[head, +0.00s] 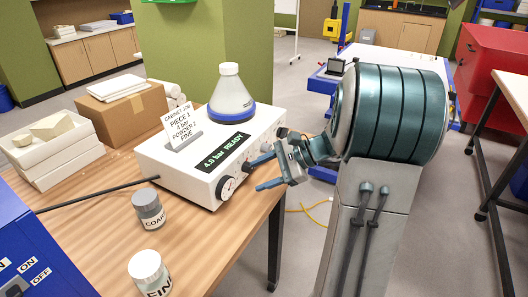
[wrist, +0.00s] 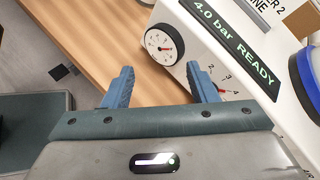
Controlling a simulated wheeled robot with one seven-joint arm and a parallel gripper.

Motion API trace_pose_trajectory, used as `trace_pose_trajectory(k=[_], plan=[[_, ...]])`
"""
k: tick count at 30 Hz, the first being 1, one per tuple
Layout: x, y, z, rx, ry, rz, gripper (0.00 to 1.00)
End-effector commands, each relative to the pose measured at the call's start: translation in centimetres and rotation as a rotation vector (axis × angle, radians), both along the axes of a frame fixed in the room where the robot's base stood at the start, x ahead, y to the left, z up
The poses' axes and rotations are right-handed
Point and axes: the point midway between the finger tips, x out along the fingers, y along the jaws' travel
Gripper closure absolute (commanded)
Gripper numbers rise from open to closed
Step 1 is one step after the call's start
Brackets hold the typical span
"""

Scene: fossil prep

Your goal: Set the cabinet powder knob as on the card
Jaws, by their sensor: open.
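The white cabinet unit (head: 165,160) stands on the wooden table, its display (head: 226,152) reading "4.0 bar READY". The card (head: 180,125) on top reads piece 1, 4 bar, powder 2, fine. My gripper (head: 263,173) is open and empty in front of the unit's front panel. In the wrist view, its fingers (wrist: 160,76) spread below a round dial gauge (wrist: 165,45) with a red needle. Scale numbers 2, 3 and 4 (wrist: 228,80) show beside the right finger. The knob at that scale is mostly hidden by the finger and gripper body, so its setting cannot be read.
A blue-ringed flask (head: 231,98) stands on the unit. A coarse jar (head: 149,209) and a fine jar (head: 150,272) stand on the table (head: 112,196) at front left. Floor right of the table is open.

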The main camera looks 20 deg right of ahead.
Motion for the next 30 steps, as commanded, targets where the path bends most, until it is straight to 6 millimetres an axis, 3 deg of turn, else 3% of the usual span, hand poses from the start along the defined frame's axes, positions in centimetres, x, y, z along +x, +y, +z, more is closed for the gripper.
trace_pose_trajectory(k=[1,6,9,14,20,30], plan=[[1.2,-2.5,-1.7,0.092,0.011,-0.087,0.47],[4.1,-10.1,-4.1,0.372,0.001,-0.332,0.47],[4.8,-14.0,-5.2,0.494,-0.021,-0.437,0.47],[5.0,-17.9,-6.2,0.610,-0.049,-0.534,0.47],[5.8,-18.3,-6.2,0.642,-0.059,-0.558,0.47],[11.2,-14.0,-6.1,0.640,-0.057,-0.555,0.47]])
